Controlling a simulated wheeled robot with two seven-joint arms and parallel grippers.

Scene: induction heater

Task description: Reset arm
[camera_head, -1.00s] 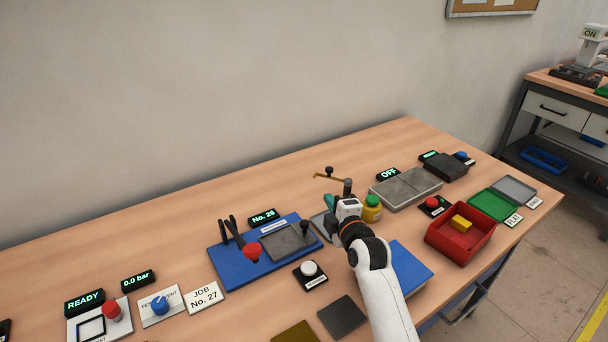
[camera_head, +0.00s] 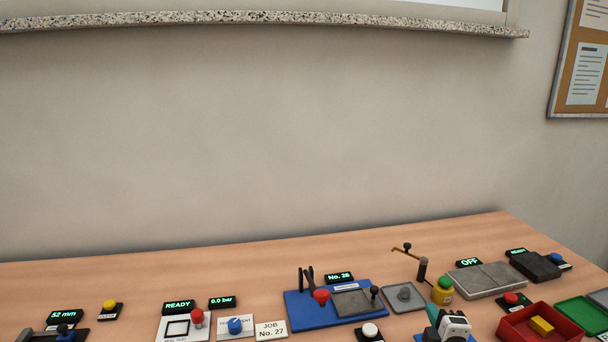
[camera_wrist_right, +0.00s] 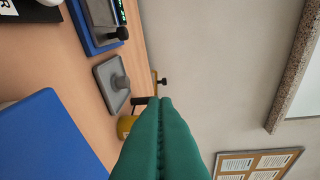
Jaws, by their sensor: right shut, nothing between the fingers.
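My right gripper (camera_head: 436,319) shows at the bottom of the head view, right of centre, with green fingers and a white and dark wrist. In the right wrist view its green fingers (camera_wrist_right: 163,103) are shut together with nothing between them. It is in front of the yellow bottle with a green cap (camera_head: 442,291) and the grey plate with a knob (camera_head: 404,297), apart from the blue fixture (camera_head: 308,314). My left gripper is not in view.
A red bin (camera_head: 515,331) with a yellow block (camera_head: 541,325) stands at the right. Displays, knobs and buttons line the left of the table (camera_head: 250,268). A wall shelf (camera_head: 270,18) runs above.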

